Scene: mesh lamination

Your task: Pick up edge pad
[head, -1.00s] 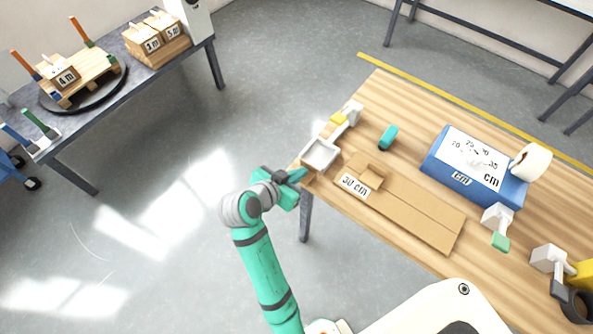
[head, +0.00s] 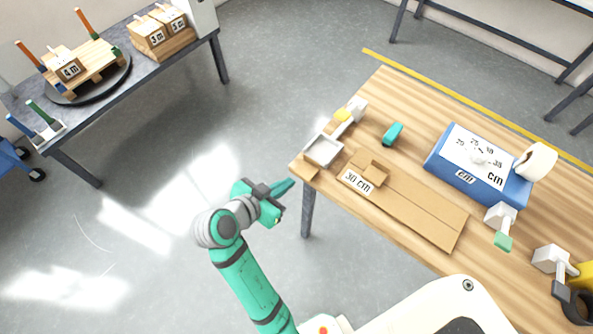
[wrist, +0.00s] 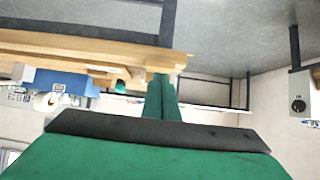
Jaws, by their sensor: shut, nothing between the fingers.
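No piece is labelled as the edge pad, so I cannot tell for sure which it is. A small tan block (head: 305,171) lies at the near left corner of the wooden table, beside a white tray (head: 323,150). A long brown cardboard piece (head: 420,212) marked 30 cm, with a small raised cardboard part (head: 370,168) on it, lies to their right. My gripper (head: 289,186) is off the table's left corner, close to the tan block but apart from it. Its teal fingers are together and empty, also in the wrist view (wrist: 162,90).
A blue box (head: 470,190) with a white labelled top and a tape roll (head: 537,161) stand on the right of the wooden table (head: 400,85). A teal piece (head: 392,133) lies behind the cardboard. A grey table (head: 90,135) stands at the left, with clear floor between.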

